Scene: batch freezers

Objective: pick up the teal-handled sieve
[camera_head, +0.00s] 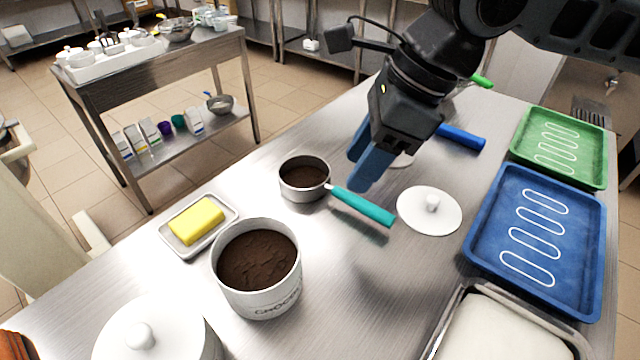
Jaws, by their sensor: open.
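The teal-handled sieve (362,205) stands on the steel table in the middle of the view. Its round metal bowl holds dark brown powder, and its teal handle points to the lower right. My gripper (362,170) is open and empty, with its blue fingers pointing down. In the picture the fingertips are just above the handle, near where it meets the bowl; I cannot tell the exact height. I see no contact with the handle.
A canister of cocoa (257,290) and butter on a dish (197,222) stand left of the sieve. A white lid (430,210) lies to its right. A blue handle (461,137) is behind. Blue (598,290) and green (602,165) trays lie at the right.

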